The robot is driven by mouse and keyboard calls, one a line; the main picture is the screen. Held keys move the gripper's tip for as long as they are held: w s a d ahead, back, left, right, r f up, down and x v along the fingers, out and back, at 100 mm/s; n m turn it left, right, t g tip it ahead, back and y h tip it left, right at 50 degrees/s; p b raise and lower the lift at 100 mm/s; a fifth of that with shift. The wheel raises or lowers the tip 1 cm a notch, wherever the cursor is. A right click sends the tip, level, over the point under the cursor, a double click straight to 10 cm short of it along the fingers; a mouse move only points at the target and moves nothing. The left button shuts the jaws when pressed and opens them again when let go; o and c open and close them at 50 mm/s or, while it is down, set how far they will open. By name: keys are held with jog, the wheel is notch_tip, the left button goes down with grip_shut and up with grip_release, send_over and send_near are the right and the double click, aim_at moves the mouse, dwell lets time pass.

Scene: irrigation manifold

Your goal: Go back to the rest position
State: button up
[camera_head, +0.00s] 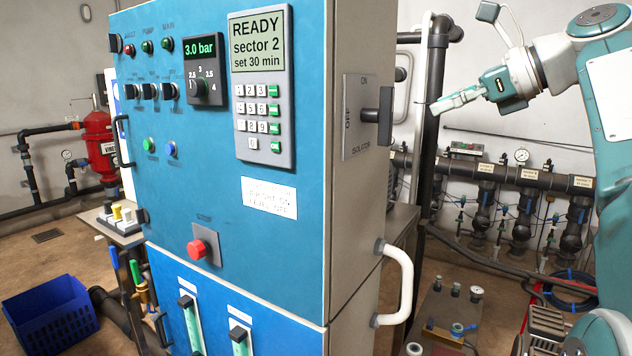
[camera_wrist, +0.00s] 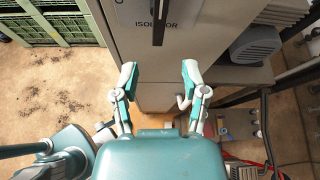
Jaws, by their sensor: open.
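My gripper (camera_head: 455,101) is raised at the upper right in the head view, to the right of the blue control cabinet (camera_head: 225,215). In the wrist view my gripper (camera_wrist: 159,76) has its two fingers apart, with nothing between them. Behind the fingers is the grey side of the cabinet (camera_wrist: 190,35) with the isolator handle (camera_wrist: 159,20). In the head view the isolator handle (camera_head: 385,115) stands on the cabinet's side, apart from my gripper. The display (camera_head: 257,40) reads READY, sector 2, set 30 min.
A white grab handle (camera_head: 402,285) sticks out from the cabinet's side. A vertical dark pipe (camera_head: 432,110) and a valve manifold (camera_head: 500,175) stand behind. A blue crate (camera_head: 50,318) lies at the left. Green crates (camera_wrist: 70,25) show in the wrist view, with bare floor below them.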

jog(key=s+a+f+n+h, duration=0.3)
jog(key=a+f+n, duration=0.2)
jog(key=f, duration=0.3)
jog(key=s+f+n+g+h, duration=0.1)
jog(key=s+f+n+h, duration=0.1)
jog(key=s+f+n, duration=0.4)
jog(key=s+a+f+n+h, duration=0.1)
jog(key=s+f+n, duration=0.5)
jog(key=f, duration=0.9)
jog(key=s+a+f+n+g+h, duration=0.1)
jog(key=s+f+n+h, duration=0.3)
jog(key=s+f+n, duration=0.3)
notch_tip(320, 180, down, 3)
jog(key=shift+s+a+f+g, duration=0.15)
jog(key=shift+g, duration=0.15)
jog(key=shift+o, duration=0.3)
